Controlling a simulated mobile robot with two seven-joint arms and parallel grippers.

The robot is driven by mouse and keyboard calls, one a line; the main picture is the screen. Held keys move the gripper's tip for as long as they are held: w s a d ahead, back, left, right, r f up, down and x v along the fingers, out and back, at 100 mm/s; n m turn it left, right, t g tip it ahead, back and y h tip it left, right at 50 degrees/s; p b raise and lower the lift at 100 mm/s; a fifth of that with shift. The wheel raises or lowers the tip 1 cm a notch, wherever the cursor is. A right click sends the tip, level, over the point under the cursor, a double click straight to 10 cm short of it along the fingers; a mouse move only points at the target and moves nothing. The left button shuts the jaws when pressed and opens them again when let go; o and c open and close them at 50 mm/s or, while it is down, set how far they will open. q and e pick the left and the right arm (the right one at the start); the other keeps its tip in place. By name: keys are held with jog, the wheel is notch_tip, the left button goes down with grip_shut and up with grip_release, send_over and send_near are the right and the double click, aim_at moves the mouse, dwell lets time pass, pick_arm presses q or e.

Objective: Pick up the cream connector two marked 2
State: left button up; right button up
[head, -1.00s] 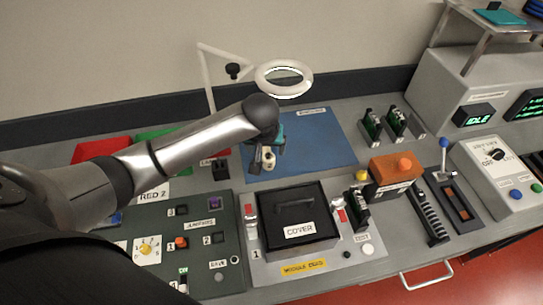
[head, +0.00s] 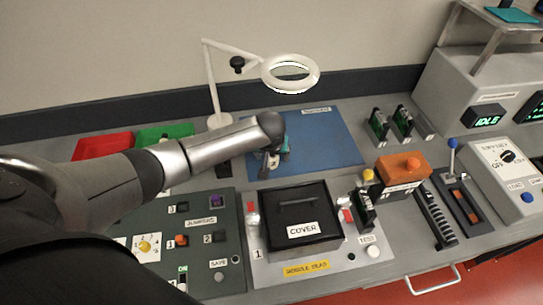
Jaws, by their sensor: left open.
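My left gripper (head: 271,161) points down over the left part of the blue mat (head: 325,146). Its jaws are open, small and partly hidden by my wrist. A small pale and teal shape shows at the jaws, but I cannot tell whether it is the cream connector two or part of the gripper. No mark 2 can be read on it. My right gripper is not in view.
A black box marked COVER (head: 300,215) stands in front of the mat. A white ring lamp (head: 290,75) hangs above the back. An orange block (head: 403,167) and upright green cards (head: 379,124) are to the right. Red (head: 103,146) and green trays lie back left.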

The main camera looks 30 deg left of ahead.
pick_arm(q)
jog(key=shift+w+f, duration=0.2)
jog(key=shift+f, duration=0.2)
grip_shut()
dwell(0.5)
